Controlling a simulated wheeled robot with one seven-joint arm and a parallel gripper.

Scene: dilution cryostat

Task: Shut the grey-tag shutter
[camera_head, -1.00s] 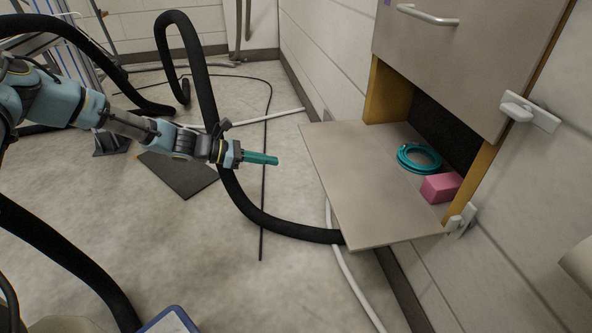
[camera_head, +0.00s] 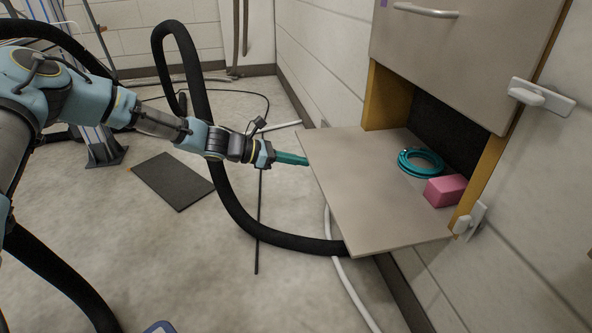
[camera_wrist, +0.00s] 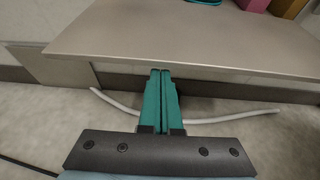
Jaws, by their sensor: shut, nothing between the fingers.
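The open shutter (camera_head: 375,195) is a flat grey-beige flap, folded down about level from the front of the lower wall compartment. It also shows across the top of the wrist view (camera_wrist: 200,40). I see no grey tag on it. My gripper (camera_head: 306,162) has teal fingers, closed together and empty, at the flap's left outer edge. In the wrist view the fingertips (camera_wrist: 161,71) are right at the flap's near edge, slightly under it in the picture. I cannot tell whether they touch it.
A teal coil (camera_head: 420,162) and a pink block (camera_head: 445,190) sit in the compartment opening. A closed upper panel (camera_head: 460,60) with a handle is above. A black hose (camera_head: 240,205) loops beneath my arm. A dark mat (camera_head: 172,180) lies on the floor.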

